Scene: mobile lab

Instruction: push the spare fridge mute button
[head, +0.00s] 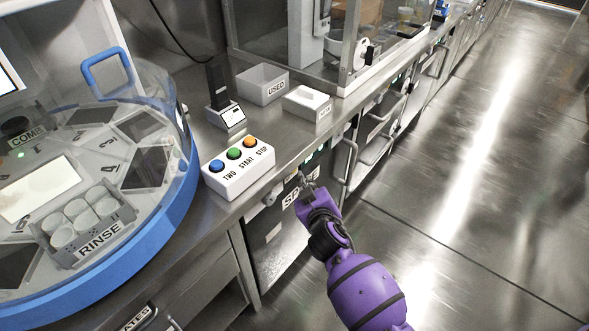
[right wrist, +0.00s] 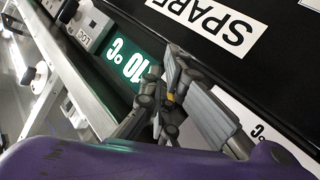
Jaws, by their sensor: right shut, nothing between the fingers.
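The spare fridge (head: 275,238) is a dark-fronted unit under the bench, with a white label beginning "SPA" in the head view. In the right wrist view its SPARE label (right wrist: 212,22) appears upside down beside a green temperature display (right wrist: 128,65) reading 10 °C. My right gripper (head: 305,181) is shut and empty, in front of the fridge's upper front. In the right wrist view its fingertips (right wrist: 172,62) overlap the display's edge; I cannot tell whether they touch. I cannot pick out the mute button; the gripper may cover it. My left gripper is not in view.
On the bench above stand a white box (head: 238,168) with blue, green and orange buttons, a USED bin (head: 263,84) and a white tray (head: 307,103). A blue-rimmed round machine (head: 150,235) fills the left. The floor (head: 480,190) at right is clear.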

